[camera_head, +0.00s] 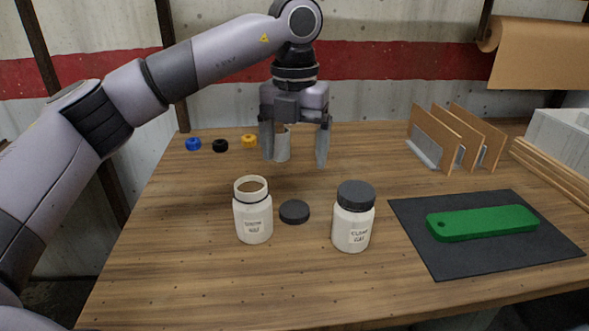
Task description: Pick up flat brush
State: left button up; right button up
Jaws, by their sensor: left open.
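I cannot make out a flat brush with certainty. A long flat green piece with a rounded left end and a small dark hole (483,223) lies on a dark mat (425,262) at the right; no bristles show on it. My left gripper (295,162) points down over the back middle of the table, its two fingers apart. A pale grey cylinder (283,148) shows between the fingers, nearer the left one; I cannot tell whether it stands behind them. The gripper is far left of the green piece. My right gripper is not in view.
An open white jar (253,219), a loose dark lid (294,211) and a lidded white jar (353,225) stand at front centre. Blue (193,144), black (220,146) and yellow (249,141) rings lie at back left. Upright brown boards (432,136) stand back right.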

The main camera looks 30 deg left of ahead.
aim_at(279, 126)
jog(key=k, duration=1)
